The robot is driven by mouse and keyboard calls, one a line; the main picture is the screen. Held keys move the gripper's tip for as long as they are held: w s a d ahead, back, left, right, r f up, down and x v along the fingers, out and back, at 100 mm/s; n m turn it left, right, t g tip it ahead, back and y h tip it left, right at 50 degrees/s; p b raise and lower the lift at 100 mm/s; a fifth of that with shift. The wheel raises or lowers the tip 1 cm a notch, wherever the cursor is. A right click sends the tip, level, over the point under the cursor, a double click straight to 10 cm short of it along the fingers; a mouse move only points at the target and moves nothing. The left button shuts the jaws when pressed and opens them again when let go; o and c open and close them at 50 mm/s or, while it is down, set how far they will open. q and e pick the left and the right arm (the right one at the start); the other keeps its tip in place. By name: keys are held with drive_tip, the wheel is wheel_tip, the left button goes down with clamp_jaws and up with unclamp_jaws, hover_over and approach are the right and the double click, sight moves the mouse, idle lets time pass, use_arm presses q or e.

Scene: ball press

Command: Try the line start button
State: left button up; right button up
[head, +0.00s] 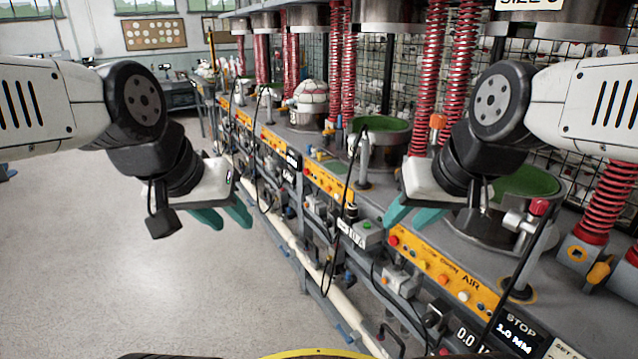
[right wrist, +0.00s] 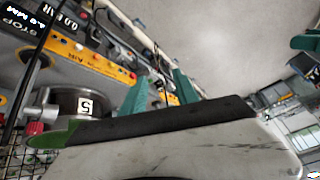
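A small grey box with a green button (head: 367,226) stands on the front edge of the press line, in the middle of the head view. I cannot read a label that names it as the line start button. My right gripper (head: 396,216) is close to the right of this box in the head view, apart from it as far as I can tell. In the right wrist view its teal fingers (right wrist: 160,90) are spread with nothing between them. My left gripper (head: 226,218) hangs over the floor to the left of the line, with its teal fingers apart and empty.
An orange AIR panel (head: 443,273) with several buttons and knobs runs along the line's front. Red springs (head: 430,80) and green-lined round moulds (head: 380,126) stand behind it. A black cable (head: 347,190) hangs near the box. The floor (head: 110,270) at left is clear.

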clamp_jaws()
idle(1.7)
